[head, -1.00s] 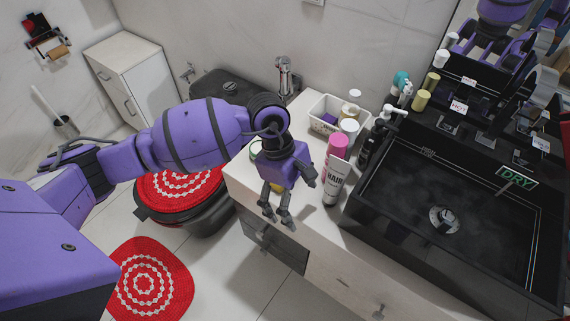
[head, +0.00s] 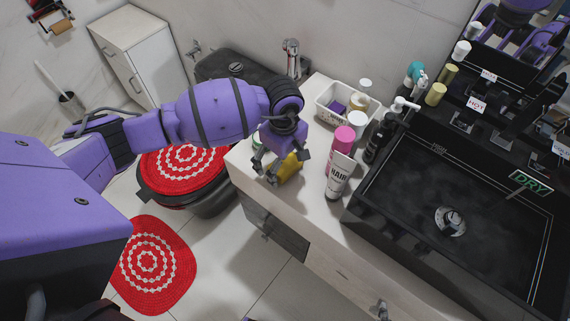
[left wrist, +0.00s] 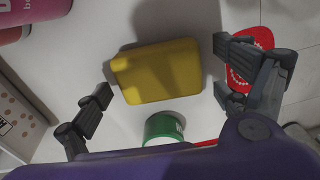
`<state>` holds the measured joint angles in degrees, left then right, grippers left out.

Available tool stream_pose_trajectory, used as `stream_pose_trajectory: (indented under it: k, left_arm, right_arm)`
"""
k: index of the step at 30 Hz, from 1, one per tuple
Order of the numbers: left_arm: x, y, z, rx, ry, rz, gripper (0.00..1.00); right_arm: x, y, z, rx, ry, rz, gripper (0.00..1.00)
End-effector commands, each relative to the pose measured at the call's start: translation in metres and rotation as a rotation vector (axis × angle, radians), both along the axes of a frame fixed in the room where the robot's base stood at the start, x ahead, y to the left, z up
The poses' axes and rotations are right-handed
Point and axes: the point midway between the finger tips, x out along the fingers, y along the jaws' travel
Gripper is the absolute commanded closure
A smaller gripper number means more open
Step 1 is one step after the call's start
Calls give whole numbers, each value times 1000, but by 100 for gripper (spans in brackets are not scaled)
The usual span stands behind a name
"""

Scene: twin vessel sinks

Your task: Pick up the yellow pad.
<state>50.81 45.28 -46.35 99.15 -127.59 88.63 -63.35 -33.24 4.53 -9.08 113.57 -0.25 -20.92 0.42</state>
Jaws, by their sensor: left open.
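The yellow pad (left wrist: 158,72) lies on the pale counter, in the middle of the left wrist view between my open fingers. In the head view the yellow pad (head: 288,167) is partly hidden behind my left gripper (head: 265,170). My left gripper (left wrist: 172,92) is open, one finger to each side of the pad, with nothing held. The fingers look clear of the pad; their height above it is hard to tell. My right gripper is not in view.
A green-lidded jar (left wrist: 165,127) stands close to the pad. A pink bottle (head: 340,145) and a white HAIR tube (head: 340,177) stand to its right. A white basket (head: 335,105) is behind. The counter's front edge is near, with a black sink (head: 440,225) at right.

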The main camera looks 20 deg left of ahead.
Motion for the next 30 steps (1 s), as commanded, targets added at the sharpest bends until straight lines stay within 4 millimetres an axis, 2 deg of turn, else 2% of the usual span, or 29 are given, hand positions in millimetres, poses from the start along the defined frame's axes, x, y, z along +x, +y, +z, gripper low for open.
stream_pose_trajectory:
  k: [4,5,12,15,24,30]
  left_arm:
    - [0,0,0,-1,0,0,8]
    - [0,0,0,-1,0,0,10]
    - [-1,0,0,0,1,1,42]
    - [-1,0,0,0,1,1,52]
    - [0,0,3,-1,0,1,52]
    - [1,0,21,-2,-2,1,52]
  right_arm:
    - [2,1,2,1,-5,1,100]
    - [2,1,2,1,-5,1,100]
    - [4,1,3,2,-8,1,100]
    - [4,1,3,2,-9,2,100]
    - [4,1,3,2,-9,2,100]
    - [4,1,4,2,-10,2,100]
